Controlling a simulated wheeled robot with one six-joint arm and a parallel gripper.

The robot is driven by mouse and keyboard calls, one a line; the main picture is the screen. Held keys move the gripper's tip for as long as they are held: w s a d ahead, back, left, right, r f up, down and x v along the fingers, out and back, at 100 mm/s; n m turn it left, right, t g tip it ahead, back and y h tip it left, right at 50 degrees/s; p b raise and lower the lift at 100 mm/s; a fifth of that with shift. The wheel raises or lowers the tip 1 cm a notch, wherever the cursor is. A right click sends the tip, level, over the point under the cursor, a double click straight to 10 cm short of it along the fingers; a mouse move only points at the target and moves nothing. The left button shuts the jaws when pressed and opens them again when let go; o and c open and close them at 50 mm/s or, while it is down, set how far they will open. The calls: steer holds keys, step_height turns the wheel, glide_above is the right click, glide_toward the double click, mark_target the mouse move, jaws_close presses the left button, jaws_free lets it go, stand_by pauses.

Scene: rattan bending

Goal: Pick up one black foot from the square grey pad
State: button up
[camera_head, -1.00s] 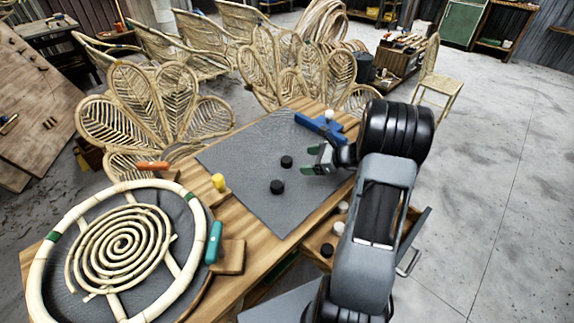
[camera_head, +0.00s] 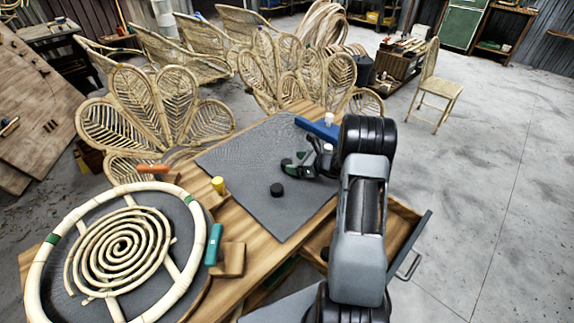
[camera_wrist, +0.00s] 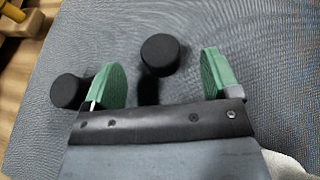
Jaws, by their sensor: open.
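The square grey pad (camera_head: 235,155) lies on the wooden bench. One black foot (camera_head: 277,189) stands on it in the head view, clear of my gripper (camera_head: 294,162). My gripper is low over the pad, open and empty, with green fingers. In the wrist view, one black foot (camera_wrist: 163,52) is ahead of the gap between the fingertips (camera_wrist: 160,75), with a dark shadow below it. The other black foot (camera_wrist: 68,91) is just left of the left finger. In the head view my gripper hides most of the farther foot.
A round rattan frame with a spiral (camera_head: 120,250) fills the left bench end. Yellow (camera_head: 218,185), orange (camera_head: 153,169) and teal (camera_head: 214,243) handles lie near the pad's left side. A blue tool (camera_head: 318,128) is behind my gripper. An open drawer (camera_head: 398,228) juts out at right.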

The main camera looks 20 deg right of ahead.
mark_target(287, 162)
steer(key=shift+x, duration=2.2)
steer(key=shift+c, duration=0.4)
steer(key=c, duration=0.9)
